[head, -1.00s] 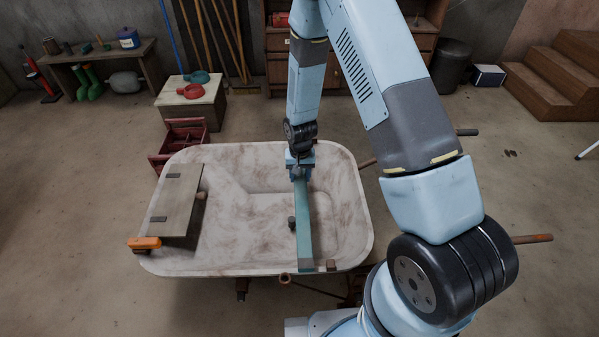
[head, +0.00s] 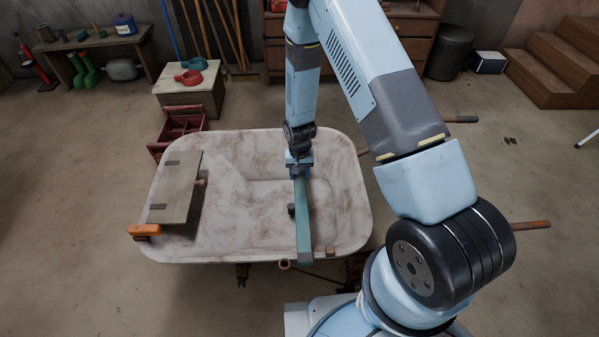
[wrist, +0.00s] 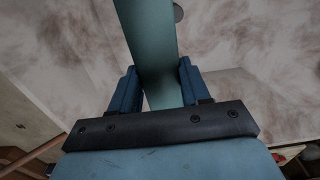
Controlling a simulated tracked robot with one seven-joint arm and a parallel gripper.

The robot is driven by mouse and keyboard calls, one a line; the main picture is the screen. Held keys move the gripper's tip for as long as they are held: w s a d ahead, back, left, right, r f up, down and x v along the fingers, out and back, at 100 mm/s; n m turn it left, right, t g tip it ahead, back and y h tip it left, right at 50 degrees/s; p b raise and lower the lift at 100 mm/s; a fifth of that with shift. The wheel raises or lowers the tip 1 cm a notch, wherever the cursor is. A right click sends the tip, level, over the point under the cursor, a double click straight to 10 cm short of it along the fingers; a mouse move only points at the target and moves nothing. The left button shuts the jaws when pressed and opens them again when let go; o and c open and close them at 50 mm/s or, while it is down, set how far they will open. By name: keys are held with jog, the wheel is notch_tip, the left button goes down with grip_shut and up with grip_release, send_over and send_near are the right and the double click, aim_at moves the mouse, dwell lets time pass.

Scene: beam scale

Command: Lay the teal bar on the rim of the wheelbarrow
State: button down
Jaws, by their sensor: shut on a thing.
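The teal bar (head: 303,222) is long and flat, and in the head view it runs from my gripper towards the near rim of the wheelbarrow (head: 350,165). My gripper (head: 300,170) is over the far half of the tray and is shut on the bar. In the wrist view the bar (wrist: 150,45) passes between the two blue fingers of my gripper (wrist: 155,88). The bar's near end overlaps the near rim in the head view; I cannot tell whether it touches. The far end is hidden by my gripper.
A wooden board (head: 175,187) with dark straps lies on the tray's left side, beside an orange clamp (head: 144,230). A small brown block (head: 330,250) is at the near rim, right of the bar. A dark knob (head: 291,210) shows beside the bar. A red crate (head: 178,130) stands behind.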

jog(key=shift+f, duration=0.6)
dwell(0.7)
jog(key=shift+c, duration=2.3)
grip_release()
notch_tip(320, 180, up, 14)
jog(key=shift+f, duration=0.15)
jog(key=s+d+r+t, duration=0.1)
jog(key=s+d+r, duration=0.15)
jog(key=r, duration=0.75)
jog(key=s+d+r+t, duration=0.1)
jog(key=d+r, duration=0.3)
jog(key=r, duration=0.6)
jog(key=s+d+r+t, duration=0.1)
jog(key=s+d+r, duration=0.15)
jog(key=r, duration=0.75)
jog(key=s+d+r+t, duration=0.1)
jog(key=s+d+r, duration=0.3)
jog(key=s+r, duration=0.3)
jog(key=s+d+r+t, duration=0.1)
jog(key=s+d+r, duration=0.3)
jog(key=s+r, duration=0.3)
jog(key=s, duration=0.5)
jog(key=shift+s+d+t, duration=0.15)
jog(key=shift+s+t, duration=0.15)
